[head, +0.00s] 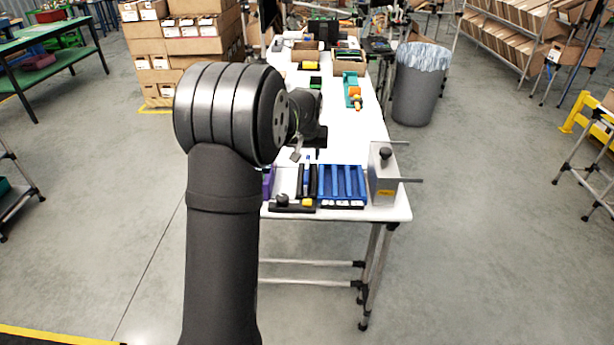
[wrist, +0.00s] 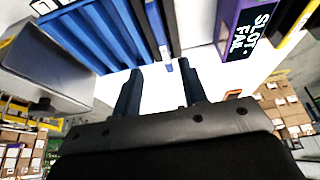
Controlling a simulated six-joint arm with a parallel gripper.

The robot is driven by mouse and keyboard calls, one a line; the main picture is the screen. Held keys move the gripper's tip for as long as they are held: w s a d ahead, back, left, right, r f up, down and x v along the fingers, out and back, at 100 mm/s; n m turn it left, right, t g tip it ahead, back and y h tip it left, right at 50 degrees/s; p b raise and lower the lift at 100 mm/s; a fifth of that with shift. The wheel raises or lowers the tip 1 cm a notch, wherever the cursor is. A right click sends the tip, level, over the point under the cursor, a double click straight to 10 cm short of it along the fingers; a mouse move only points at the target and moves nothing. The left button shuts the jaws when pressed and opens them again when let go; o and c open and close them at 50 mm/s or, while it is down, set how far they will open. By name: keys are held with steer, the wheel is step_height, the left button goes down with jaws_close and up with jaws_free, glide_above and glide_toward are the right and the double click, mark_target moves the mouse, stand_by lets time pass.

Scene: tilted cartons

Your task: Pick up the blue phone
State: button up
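No blue phone can be made out for certain. A slim blue item (head: 307,174) stands upright in or by a dark holder, between the blue slotted rack and a purple box in the head view. What seems to be the same slim blue item (wrist: 172,22) shows beyond my fingertips in the wrist view; it is too small to identify. My gripper (wrist: 160,68) is open, with its two dark fingers apart and nothing between them. In the head view its fingers are hard to make out behind my arm.
The blue slotted rack (head: 342,184) sits near the table's front edge, beside a grey metal box (head: 383,178) with rods. A purple box (wrist: 240,30) reads "SLOT FAIL". The white table (head: 345,128) has bare room behind the rack.

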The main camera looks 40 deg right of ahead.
mark_target(307, 167)
steer(key=x, duration=0.5)
steer(key=shift+f, duration=0.1)
steer(key=shift+w+d+r+x, duration=0.1)
steer(key=shift+w+x, duration=0.05)
steer(key=shift+x, duration=0.75)
steer(key=shift+w+d+r+x, duration=0.1)
steer(key=shift+w+x, duration=0.05)
steer(key=shift+x, duration=0.75)
steer(key=shift+w+d+x, duration=0.1)
steer(key=shift+w+x, duration=0.1)
steer(key=shift+x, duration=0.7)
jaws_close()
